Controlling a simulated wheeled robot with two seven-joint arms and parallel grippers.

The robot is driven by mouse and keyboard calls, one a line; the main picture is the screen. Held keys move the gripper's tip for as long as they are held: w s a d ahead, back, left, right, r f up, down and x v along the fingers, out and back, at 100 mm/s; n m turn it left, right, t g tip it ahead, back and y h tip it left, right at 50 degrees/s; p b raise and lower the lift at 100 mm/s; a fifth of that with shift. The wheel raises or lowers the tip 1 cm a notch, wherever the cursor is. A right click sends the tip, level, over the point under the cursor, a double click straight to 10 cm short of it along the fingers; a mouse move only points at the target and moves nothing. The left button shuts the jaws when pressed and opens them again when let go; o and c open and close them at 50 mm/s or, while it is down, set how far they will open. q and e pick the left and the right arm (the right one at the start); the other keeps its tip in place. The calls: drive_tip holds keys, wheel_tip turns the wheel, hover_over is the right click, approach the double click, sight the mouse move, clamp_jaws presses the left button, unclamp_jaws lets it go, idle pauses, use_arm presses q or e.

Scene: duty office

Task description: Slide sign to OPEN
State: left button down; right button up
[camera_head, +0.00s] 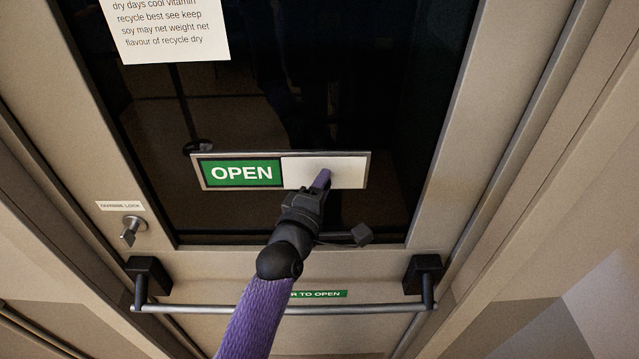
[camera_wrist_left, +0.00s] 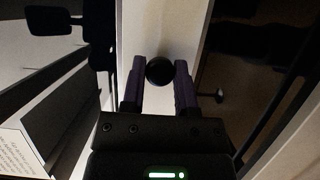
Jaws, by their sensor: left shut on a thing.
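The sign (camera_head: 240,173) is mounted on the door's dark glass. Its left half shows the white word OPEN on green. A plain white slider panel (camera_head: 347,173) covers the right half. My left gripper (camera_head: 321,180) is in front of that white panel, with its purple fingers against it. In the left wrist view, a round black knob (camera_wrist_left: 159,70) stands on the white panel (camera_wrist_left: 172,25) between the two fingers of my left gripper (camera_wrist_left: 159,82), which is shut on it. The knob is hidden in the head view. My right gripper is not in view.
A metal push bar (camera_head: 380,309) with black brackets crosses the door below the sign. A lock (camera_head: 131,229) is at the lower left of the glass. A paper notice (camera_head: 172,30) hangs at the upper left. Door frame posts stand on both sides.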

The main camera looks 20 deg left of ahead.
use_arm(q)
drive_tip(key=shift+d, duration=0.1)
drive_tip(key=c, duration=0.7)
unclamp_jaws()
drive_tip(key=o, duration=0.3)
drive_tip(key=shift+w+d, duration=0.1)
drive_tip(key=shift+d, duration=0.1)
drive_tip(key=s, duration=0.3)
drive_tip(key=s+a, duration=0.1)
drive_tip(key=s, duration=0.6)
drive_tip(key=shift+a+b, duration=0.15)
drive_tip(key=shift+b, duration=0.2)
drive_tip(key=shift+f, duration=0.1)
